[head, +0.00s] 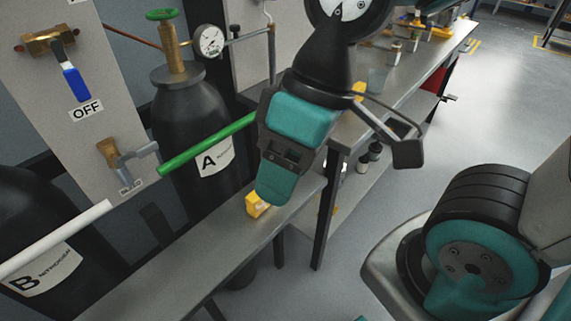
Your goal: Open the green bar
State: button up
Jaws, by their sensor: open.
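The green bar (207,145) slants up to the right across the front of a dark gas cylinder labelled A (212,162). Its left end is free in view, and its right end goes out of sight behind my gripper. My gripper (341,172) is open, with its teal and black parts spread to the right of the bar. I see nothing held in it. I cannot tell whether the gripper touches the bar.
A white bar (55,240) crosses cylinder B (40,272) at lower left. A panel holds a blue-handled valve (75,82) marked OFF. A grey bench (185,262) runs below my gripper, with a small yellow block (256,206) on it. Open floor lies right.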

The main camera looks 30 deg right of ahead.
aim_at(163, 170)
jog(key=u, duration=2.25)
jog(key=k, duration=0.65)
jog(key=z, duration=1.65)
